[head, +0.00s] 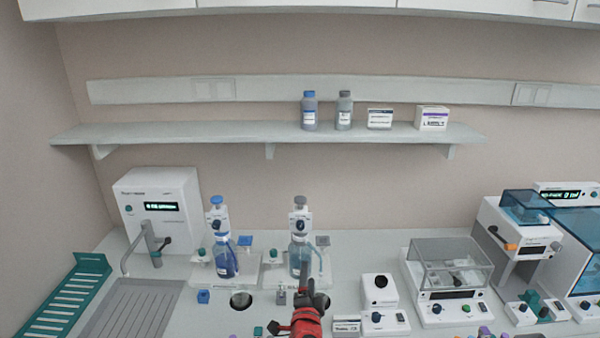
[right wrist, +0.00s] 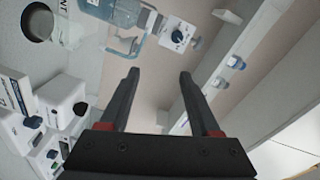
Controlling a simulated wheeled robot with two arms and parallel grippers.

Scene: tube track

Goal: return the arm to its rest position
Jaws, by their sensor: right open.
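My right gripper (head: 306,290) reaches up from the bottom centre in the head view, in front of the right-hand dispenser bottle. In the right wrist view its two dark fingers (right wrist: 158,85) are spread apart with nothing between them. The right-hand dispenser bottle (head: 298,250) has a grey cap and clear contents; it also shows at the top of the right wrist view (right wrist: 122,12). The gripper overlaps its lower part in the head view, and I cannot tell how close they are. My left gripper is not in view.
A blue-filled dispenser bottle (head: 226,260) stands to the left. A small white device (head: 379,292) and a clear-lidded machine (head: 450,268) are at right. A sink (head: 135,308) and green rack (head: 68,295) are at left. A wall shelf (head: 225,133) runs behind.

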